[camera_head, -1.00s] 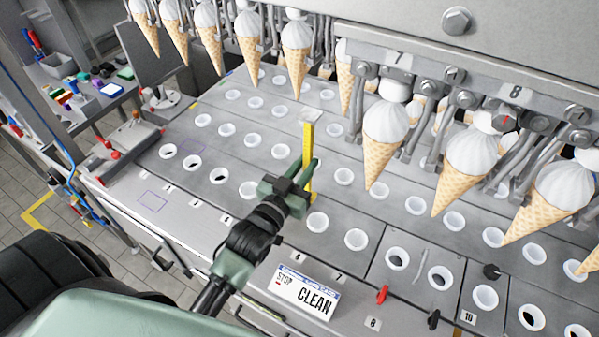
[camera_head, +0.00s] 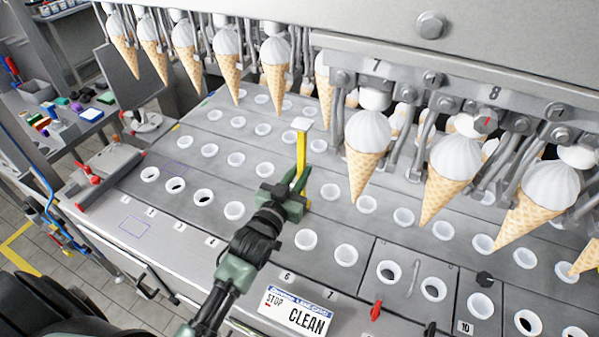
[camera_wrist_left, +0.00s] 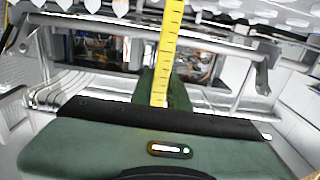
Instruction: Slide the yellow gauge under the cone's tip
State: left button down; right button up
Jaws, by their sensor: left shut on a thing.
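The yellow gauge (camera_head: 301,152) stands upright in my left gripper (camera_head: 296,190), with a white flat piece at its top. My left gripper is shut on its lower part, above the grey plate. In the left wrist view the gauge (camera_wrist_left: 169,50) shows black scale marks and rises from between the green fingers. Waffle cones with white tops hang from the overhead grippers. The nearest large cone (camera_head: 364,165) hangs to the right of the gauge, its tip apart from it. Another cone (camera_head: 274,75) hangs behind and to the left. My right gripper is not in view.
The grey plate (camera_head: 235,185) carries rows of white-rimmed holes. A STOP CLEAN sign (camera_head: 296,308) and a red knob (camera_head: 376,310) are at the front edge. More cones (camera_head: 452,175) hang at the right. A side bench with coloured items (camera_head: 90,114) stands at the left.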

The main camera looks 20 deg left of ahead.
pick_arm(q)
jog(key=shift+d, duration=0.25)
jog(key=shift+s+d, duration=0.1)
jog(key=shift+d, duration=2.4)
jog(key=shift+p, duration=0.5)
dwell(0.9)
jog(key=shift+a+p, duration=0.45)
jog(key=shift+a, duration=2.35)
jog(key=shift+r, duration=0.15)
